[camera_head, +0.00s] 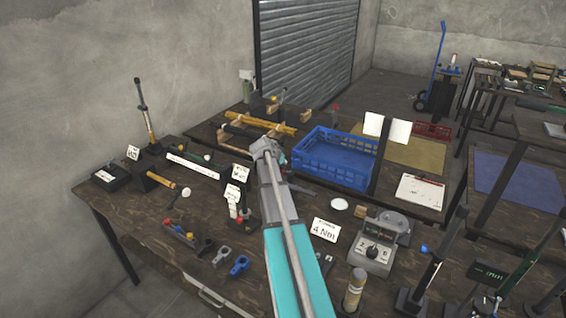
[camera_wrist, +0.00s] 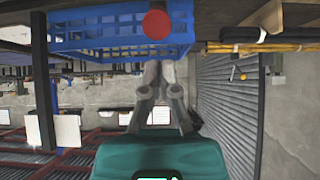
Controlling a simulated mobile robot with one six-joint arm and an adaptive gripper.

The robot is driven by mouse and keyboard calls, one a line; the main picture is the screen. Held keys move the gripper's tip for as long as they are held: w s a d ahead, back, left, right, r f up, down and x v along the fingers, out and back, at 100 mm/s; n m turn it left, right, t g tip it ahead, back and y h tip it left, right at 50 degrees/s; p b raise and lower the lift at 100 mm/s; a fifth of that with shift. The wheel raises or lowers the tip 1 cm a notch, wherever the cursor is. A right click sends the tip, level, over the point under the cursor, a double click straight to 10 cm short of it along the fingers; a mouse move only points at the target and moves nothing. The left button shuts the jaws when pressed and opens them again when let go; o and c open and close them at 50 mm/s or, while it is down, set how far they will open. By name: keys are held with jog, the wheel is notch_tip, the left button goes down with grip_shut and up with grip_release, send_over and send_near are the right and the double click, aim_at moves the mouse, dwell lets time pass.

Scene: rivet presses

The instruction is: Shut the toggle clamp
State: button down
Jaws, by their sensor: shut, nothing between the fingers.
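A round red knob (camera_wrist: 157,25) shows in the wrist view, just beyond my fingertips and in front of the blue crate. It may be the handle end of the toggle clamp, but the clamp's body and arm cannot be made out. My gripper (camera_wrist: 160,72) is shut and empty, with the fingertips together below the knob in the picture. A gap shows between tips and knob; its depth is hard to judge. In the head view my arm reaches over the bench to the left of the crate and covers what lies behind it; the fingers are not clear there.
The blue crate (camera_head: 333,158) stands right of my arm's end, with yellow bars (camera_head: 262,124) behind. The near bench holds a card-marked stand (camera_head: 240,172), blue clips (camera_head: 239,265), a dial box (camera_head: 371,256) and upright tools at right. A wall bounds the left.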

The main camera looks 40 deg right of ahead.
jog(key=shift+s+a+f+b, duration=0.1)
jog(key=shift+a+f+b, duration=0.2)
jog(key=shift+f, duration=0.15)
jog(key=shift+s+a+f+b, duration=0.1)
jog(key=shift+a+f+b, duration=0.05)
jog(key=shift+f+b, duration=0.2)
